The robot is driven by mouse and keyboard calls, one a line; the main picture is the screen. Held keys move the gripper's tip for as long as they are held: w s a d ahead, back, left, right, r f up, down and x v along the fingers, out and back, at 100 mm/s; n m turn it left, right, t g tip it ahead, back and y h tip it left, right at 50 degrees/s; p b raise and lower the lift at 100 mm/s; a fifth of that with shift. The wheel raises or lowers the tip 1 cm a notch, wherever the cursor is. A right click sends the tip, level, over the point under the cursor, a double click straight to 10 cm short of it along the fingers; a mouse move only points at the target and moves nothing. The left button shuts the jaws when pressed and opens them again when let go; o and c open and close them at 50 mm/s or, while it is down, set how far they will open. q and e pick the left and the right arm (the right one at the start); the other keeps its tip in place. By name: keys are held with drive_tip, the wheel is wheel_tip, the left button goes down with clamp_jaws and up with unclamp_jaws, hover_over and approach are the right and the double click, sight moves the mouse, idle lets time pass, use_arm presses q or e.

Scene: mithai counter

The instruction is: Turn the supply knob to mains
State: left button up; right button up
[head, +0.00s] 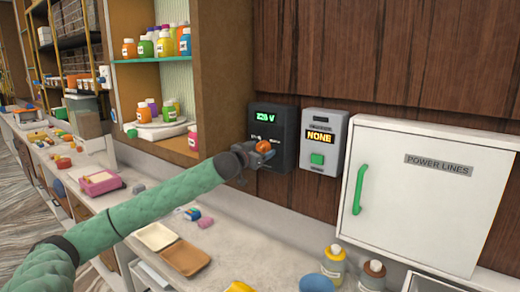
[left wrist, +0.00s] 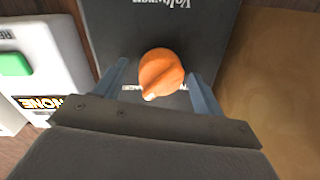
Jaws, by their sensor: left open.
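The supply knob (left wrist: 161,72) is an orange round knob with a pale pointer mark, on the face of a black wall unit (left wrist: 105,30). In the head view the knob (head: 264,147) is partly covered by my left gripper (head: 258,152). The black unit (head: 285,118) shows a green "230 V" style readout. My left gripper (left wrist: 160,85) is open, with one finger on each side of the knob in the left wrist view. Gaps show between fingers and knob. The pointer mark faces the gripper's palm. The label below the knob is mostly hidden. My right gripper is not in view.
A grey box (head: 322,140) with an amber "NONE" display and a green button is mounted just right of the unit. A white "POWER LINES" cabinet (head: 425,205) with a green handle is further right. Bottles (head: 334,262) and trays (head: 186,257) sit on the counter below.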

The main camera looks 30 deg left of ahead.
use_arm(q)
drive_tip(key=shift+s, duration=0.1)
drive_tip(key=shift+c, duration=0.2)
drive_tip(key=c, duration=0.9)
